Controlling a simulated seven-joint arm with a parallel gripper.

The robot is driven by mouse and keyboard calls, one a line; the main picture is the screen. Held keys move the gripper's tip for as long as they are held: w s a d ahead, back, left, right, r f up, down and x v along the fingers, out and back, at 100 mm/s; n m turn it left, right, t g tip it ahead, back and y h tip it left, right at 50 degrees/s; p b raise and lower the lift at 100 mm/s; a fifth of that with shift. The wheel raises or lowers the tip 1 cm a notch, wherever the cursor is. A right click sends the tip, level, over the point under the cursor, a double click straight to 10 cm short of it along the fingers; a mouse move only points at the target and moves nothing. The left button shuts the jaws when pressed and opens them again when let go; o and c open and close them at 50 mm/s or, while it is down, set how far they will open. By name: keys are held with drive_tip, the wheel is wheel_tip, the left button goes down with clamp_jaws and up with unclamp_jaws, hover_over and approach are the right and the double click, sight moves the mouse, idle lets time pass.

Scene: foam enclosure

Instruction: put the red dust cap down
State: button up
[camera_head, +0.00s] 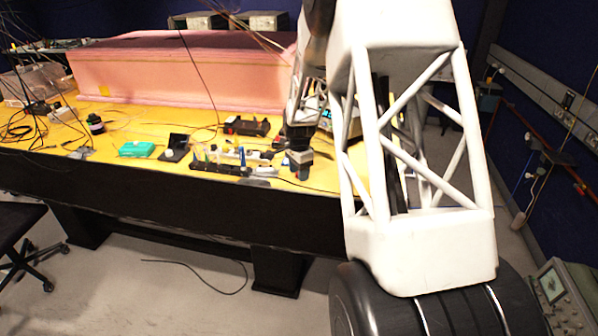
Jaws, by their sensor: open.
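My gripper (300,172) points down over the yellow tabletop (225,190), near its front edge and right of the small tools. It is small in the picture, and its open fingers are hard to make out. A tiny reddish spot (302,186) shows just below the gripper at the table's front edge. It may be the red dust cap, but it is too small to tell, and I cannot tell if it touches the fingers.
A black rack with small tools (220,168) stands left of the gripper. A green box (136,149), a black open case (175,148) and a dark device (246,126) lie farther left and behind. A pink foam enclosure (185,75) fills the back.

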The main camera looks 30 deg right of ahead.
drive_tip(key=shift+r, duration=0.15)
wheel_tip(320, 180, up, 12)
idle(0.6)
idle(0.4)
drive_tip(key=s+a+r+n+t, duration=0.1)
drive_tip(key=s+a+r+n, duration=0.4)
drive_tip(key=s+a, duration=0.45)
drive_tip(key=s+a+r+n, duration=0.45)
drive_tip(key=s+a, duration=0.35)
drive_tip(key=a, duration=0.2)
drive_tip(key=s+a+f+n, duration=0.1)
drive_tip(key=s+a+n, duration=0.3)
drive_tip(key=s, duration=0.7)
drive_tip(key=s+a+f+n+t, duration=0.1)
drive_tip(key=s+a+n, duration=0.3)
drive_tip(key=s, duration=0.6)
drive_tip(key=shift+s+a+t, duration=0.3)
drive_tip(key=shift+s+a, duration=0.05)
drive_tip(key=shift+a, duration=0.9)
